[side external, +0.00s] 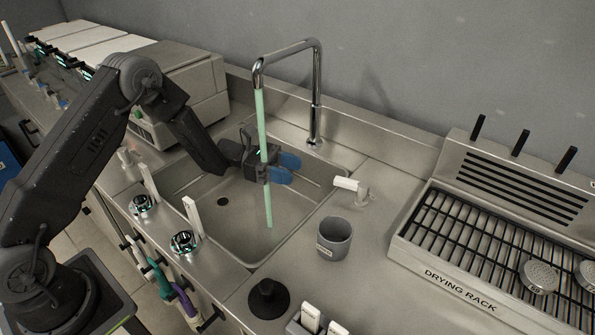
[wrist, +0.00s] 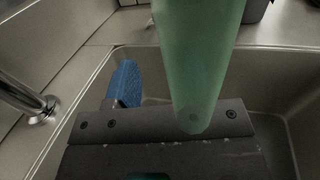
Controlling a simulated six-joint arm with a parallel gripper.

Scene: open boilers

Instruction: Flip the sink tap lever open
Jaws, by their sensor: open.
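A chrome tap (side external: 316,95) stands behind the sink (side external: 215,235), its spout reaching over the basin. A pale green column (side external: 268,205), probably water, runs down from the spout into the basin. A white lever (side external: 349,185) lies nearly level on the counter right of the sink; I cannot tell for sure that it is the tap's lever. My gripper (side external: 284,168) is open and empty above the basin, pointing right, apart from that lever. In the wrist view the green column (wrist: 197,60) crosses in front of the gripper. One blue finger (wrist: 125,84) shows; the other is hidden.
Two round knobs with upright white levers (side external: 193,215) (side external: 149,182) sit along the front edge. A grey cup (side external: 334,239) and black plunger-like piece (side external: 268,298) stand right of the sink. A drying rack (side external: 460,285) fills the right. Counter around the level lever is mostly clear.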

